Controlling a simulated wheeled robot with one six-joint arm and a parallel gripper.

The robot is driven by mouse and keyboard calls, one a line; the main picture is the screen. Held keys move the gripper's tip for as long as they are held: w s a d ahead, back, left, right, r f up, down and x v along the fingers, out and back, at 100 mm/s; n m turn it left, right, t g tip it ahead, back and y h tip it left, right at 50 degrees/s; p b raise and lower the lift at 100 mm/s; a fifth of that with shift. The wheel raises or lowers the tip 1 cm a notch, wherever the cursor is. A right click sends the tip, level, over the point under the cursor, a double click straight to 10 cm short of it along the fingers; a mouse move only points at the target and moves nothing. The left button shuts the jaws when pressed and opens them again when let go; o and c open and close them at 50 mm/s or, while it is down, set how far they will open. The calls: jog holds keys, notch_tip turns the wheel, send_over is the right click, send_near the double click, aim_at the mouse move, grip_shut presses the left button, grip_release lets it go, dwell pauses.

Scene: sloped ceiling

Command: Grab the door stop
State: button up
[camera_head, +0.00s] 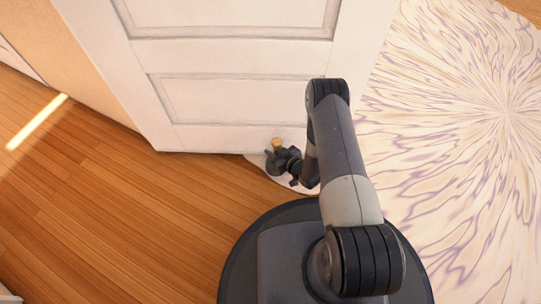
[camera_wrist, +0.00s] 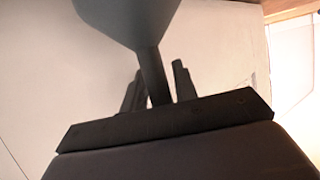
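The door stop (camera_head: 277,144) is a small dark piece with a gold-coloured top, at the foot of the white door in the head view. In the wrist view a large grey tapering shape, apparently the door stop (camera_wrist: 130,18), comes down from the top and narrows to a dark stem. My gripper (camera_head: 281,160) is low beside the door stop, partly merged with it in the head view. In the wrist view my gripper's two fingers (camera_wrist: 157,85) stand apart on either side of the stem, with light gaps showing. Whether they touch it is unclear.
The white panelled door (camera_head: 235,95) stands close behind my gripper. A pale patterned rug (camera_head: 455,140) covers the floor at right, with a pale edge under the gripper. The wooden floor (camera_head: 110,215) at left is clear.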

jog(key=shift+w+a, duration=0.1)
jog(key=c, duration=0.6)
grip_shut()
jog(key=shift+r, duration=0.1)
dwell(0.7)
